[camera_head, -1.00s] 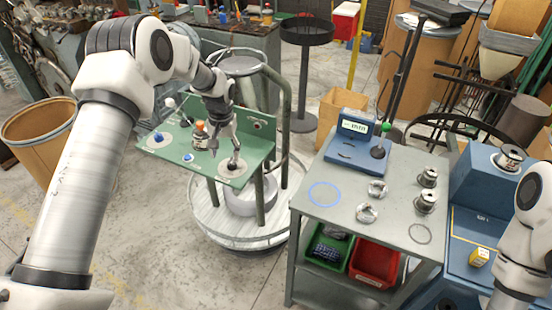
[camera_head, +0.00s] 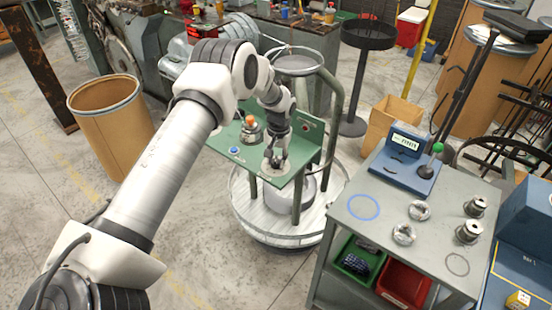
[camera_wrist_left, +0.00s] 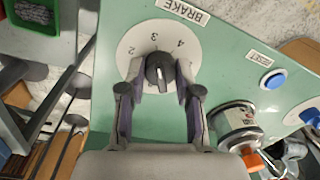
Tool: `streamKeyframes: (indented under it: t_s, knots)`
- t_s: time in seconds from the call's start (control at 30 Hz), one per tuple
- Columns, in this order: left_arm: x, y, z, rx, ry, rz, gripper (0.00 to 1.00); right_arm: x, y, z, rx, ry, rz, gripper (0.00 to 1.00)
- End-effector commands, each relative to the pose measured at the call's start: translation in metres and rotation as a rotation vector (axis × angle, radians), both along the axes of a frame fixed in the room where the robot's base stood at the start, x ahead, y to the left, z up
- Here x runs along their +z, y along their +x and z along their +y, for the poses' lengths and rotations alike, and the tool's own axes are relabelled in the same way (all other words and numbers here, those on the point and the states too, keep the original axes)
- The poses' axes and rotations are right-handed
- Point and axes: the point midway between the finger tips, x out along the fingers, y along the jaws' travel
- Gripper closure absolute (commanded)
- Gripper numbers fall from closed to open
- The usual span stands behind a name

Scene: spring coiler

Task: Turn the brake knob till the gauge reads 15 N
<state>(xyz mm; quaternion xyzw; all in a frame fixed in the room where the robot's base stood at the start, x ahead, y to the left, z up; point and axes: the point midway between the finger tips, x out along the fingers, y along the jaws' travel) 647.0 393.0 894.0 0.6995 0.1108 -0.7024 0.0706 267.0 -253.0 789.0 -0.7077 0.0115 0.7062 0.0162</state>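The brake knob (camera_wrist_left: 158,72) is a dark knob on a round white dial (camera_wrist_left: 130,45) with the numbers 2, 3 and 4 showing. The dial sits on a green panel (camera_wrist_left: 225,60) under a BRAKE label (camera_wrist_left: 183,10). My left gripper (camera_wrist_left: 160,78) has one finger on each side of the knob, with small gaps seeming to show. In the head view my left gripper (camera_head: 274,162) is down at this dial. A blue device (camera_head: 403,170) on the grey cart has a lit display (camera_head: 407,141), its digits too small to read. My right gripper is out of view.
On the panel, a blue button (camera_wrist_left: 273,79) sits by a RESET label, near a metal canister with an orange top (camera_wrist_left: 252,160). The grey cart (camera_head: 400,270) to the right carries metal spools. A brown drum (camera_head: 110,120) stands left. Open floor lies in front.

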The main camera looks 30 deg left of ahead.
Motion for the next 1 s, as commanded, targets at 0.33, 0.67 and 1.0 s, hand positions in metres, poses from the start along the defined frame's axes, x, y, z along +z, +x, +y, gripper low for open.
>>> streamKeyframes:
  t_s: [0.33,0.67,1.0]
  knots:
    - [-0.001,-0.001,0.0,-0.011,0.001,0.002,1.0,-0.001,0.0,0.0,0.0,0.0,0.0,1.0]
    - [-0.003,-0.001,0.0,-0.139,0.001,0.001,1.0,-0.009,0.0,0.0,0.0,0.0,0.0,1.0]
    - [-0.004,-0.002,-0.001,-0.423,0.001,0.002,1.0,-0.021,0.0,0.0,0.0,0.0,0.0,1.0]
